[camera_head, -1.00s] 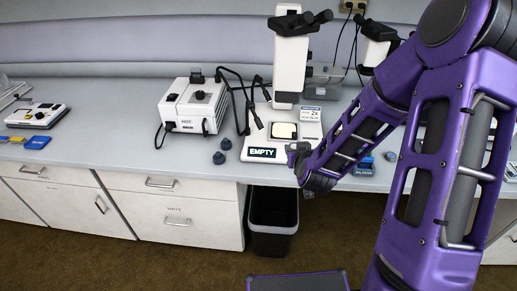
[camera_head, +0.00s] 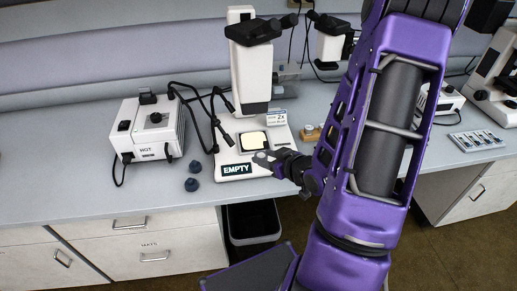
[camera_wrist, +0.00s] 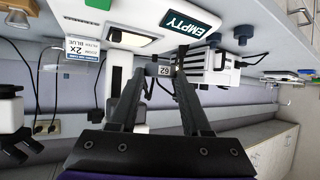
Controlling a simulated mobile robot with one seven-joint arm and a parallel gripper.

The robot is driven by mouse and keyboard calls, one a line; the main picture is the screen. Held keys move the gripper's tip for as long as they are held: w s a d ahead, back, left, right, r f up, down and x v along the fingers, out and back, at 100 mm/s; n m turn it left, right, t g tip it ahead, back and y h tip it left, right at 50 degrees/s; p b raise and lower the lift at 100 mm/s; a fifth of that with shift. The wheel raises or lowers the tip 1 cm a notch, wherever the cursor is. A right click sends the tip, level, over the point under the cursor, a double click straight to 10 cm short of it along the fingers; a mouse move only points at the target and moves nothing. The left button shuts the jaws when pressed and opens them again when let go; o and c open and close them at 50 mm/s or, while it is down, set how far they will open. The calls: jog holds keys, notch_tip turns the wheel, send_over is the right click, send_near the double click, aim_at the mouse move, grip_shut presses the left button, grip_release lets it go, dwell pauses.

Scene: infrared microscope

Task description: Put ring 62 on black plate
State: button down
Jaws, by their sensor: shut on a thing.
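My gripper (camera_head: 268,158) is at the front right of the microscope base, beside the EMPTY sign. In the wrist view its two fingers (camera_wrist: 158,75) are shut on a small grey piece marked 62, ring 62 (camera_wrist: 160,70). The ring also shows small at the fingertips in the head view (camera_head: 262,157); its full shape is hidden. The black plate (camera_head: 240,143) appears to be the dark surround of the lit cream square on the microscope stage. It lies just behind and left of my gripper, and the ring looks apart from it.
The microscope (camera_head: 250,65) rises behind the stage. The EMPTY sign (camera_head: 236,170) sits at the base's front edge. A white HOT box (camera_head: 148,127) with black cables stands left, with two dark blue knobs (camera_head: 192,176) before it. A 2X card (camera_head: 277,118) stands behind my gripper.

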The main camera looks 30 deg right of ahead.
aim_at(266, 154)
jog(key=shift+w+d+f+b, duration=0.2)
jog(key=shift+w+f+b, duration=0.25)
jog(key=shift+b, duration=0.6)
jog(key=shift+w+d+f+b, duration=0.1)
jog(key=shift+w+f+b, duration=0.2)
jog(key=shift+w+b, duration=0.35)
jog(key=shift+w+d, duration=0.1)
jog(key=shift+w, duration=0.1)
jog(key=w, duration=0.1)
jog(key=w+f+b, duration=0.1)
jog(key=w+d, duration=0.1)
jog(key=shift+w+f, duration=0.3)
jog(key=shift+w, duration=0.1)
jog(key=w+d, duration=0.1)
jog(key=w, duration=0.4)
jog(key=w+d+f, duration=0.1)
jog(key=w, duration=0.2)
jog(key=shift+w+d+b, duration=0.3)
jog(key=shift+w, duration=0.05)
jog(key=shift+f+b, duration=0.95)
jog(key=shift+f, duration=0.3)
jog(key=shift+f, duration=0.2)
jog(key=shift+c, duration=1.4)
grip_release()
jog(key=shift+o, duration=0.3)
